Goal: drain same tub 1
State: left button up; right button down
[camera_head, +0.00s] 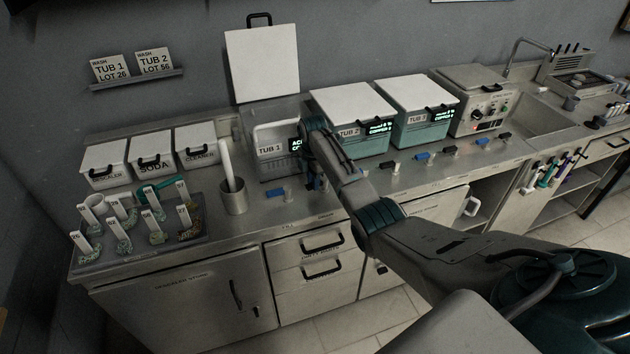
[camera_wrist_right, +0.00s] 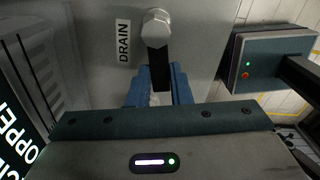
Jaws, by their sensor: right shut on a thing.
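Tub 1 (camera_head: 270,168) stands on the counter with its white lid (camera_head: 262,66) raised upright behind it. A pale bent pipe or handle shows over its open top. My right gripper (camera_head: 318,184) is low at the counter, at the front right of tub 1. In the right wrist view, my right gripper (camera_wrist_right: 159,92) is shut on a black drain valve lever (camera_wrist_right: 159,68), below a metal hex cap (camera_wrist_right: 157,28). A "DRAIN" label (camera_wrist_right: 123,42) is beside it. The gripper and arm hide this valve in the head view. My left gripper is not in view.
Tub 2 (camera_head: 350,145) and tub 3 (camera_head: 425,128) stand closed to the right. Blue and black valve handles line the counter front. A metal cup (camera_head: 233,197) and a tray of numbered tagged parts (camera_head: 197,233) are to the left. A blue valve handle (camera_head: 275,192) is close by.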

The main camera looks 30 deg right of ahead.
jog(key=shift+w+d+m, duration=0.1)
jog(key=shift+w+m, duration=0.35)
jog(key=shift+m, duration=0.65)
jog(key=shift+r, duration=0.1)
jog(key=c, duration=1.3)
grip_release()
notch_tip(320, 180, up, 11)
jog(key=b, duration=0.3)
jog(key=shift+b, duration=0.3)
jog(key=shift+f, duration=0.25)
